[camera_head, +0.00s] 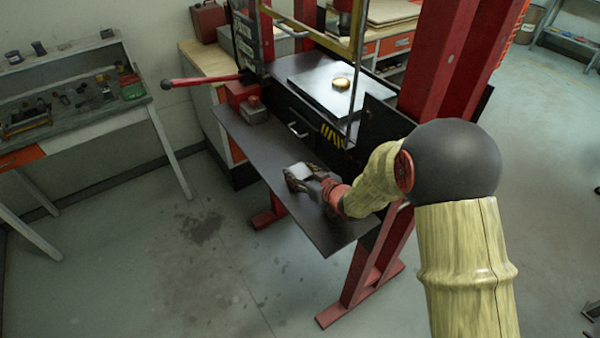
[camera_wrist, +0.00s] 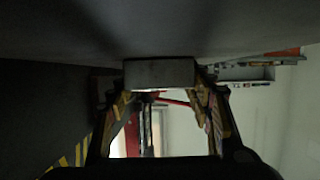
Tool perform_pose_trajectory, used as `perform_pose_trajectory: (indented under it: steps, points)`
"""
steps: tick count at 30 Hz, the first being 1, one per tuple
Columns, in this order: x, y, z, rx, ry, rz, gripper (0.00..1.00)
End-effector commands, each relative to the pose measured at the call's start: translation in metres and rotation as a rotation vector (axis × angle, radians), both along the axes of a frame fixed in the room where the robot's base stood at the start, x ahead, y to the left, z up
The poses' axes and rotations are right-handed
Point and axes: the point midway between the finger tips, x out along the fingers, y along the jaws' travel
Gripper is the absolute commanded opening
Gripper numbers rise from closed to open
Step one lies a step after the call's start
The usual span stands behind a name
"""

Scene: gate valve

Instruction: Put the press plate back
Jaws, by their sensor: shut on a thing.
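The press plate is a small pale grey block (camera_head: 299,170) between the fingers of my gripper (camera_head: 300,178), low over or on the dark shelf (camera_head: 262,148) at the front of the press. In the wrist view the grey block (camera_wrist: 160,73) spans the gap between both fingers of my gripper (camera_wrist: 162,85), which are shut on it. I cannot tell whether the block touches the shelf.
A red press frame post (camera_head: 440,60) stands right of the bed. A red lever (camera_head: 200,81) sticks out left, above a red jack-like unit (camera_head: 243,98) at the shelf's back left. A yellow bar (camera_head: 310,32) crosses above the bed.

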Motion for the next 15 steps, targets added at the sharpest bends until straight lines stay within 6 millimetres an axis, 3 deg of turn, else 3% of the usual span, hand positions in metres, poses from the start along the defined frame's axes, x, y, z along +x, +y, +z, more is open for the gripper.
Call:
perform_pose_trajectory:
  steps: [1, 12, 15]
  points:
    - [-0.0069, -0.0018, -0.0157, -0.013, 0.027, 0.000, 0.52]
    - [-0.0076, -0.0014, -0.0167, -0.013, 0.029, 0.002, 0.72]
    - [-0.0077, -0.0014, -0.0168, -0.013, 0.029, 0.001, 0.72]
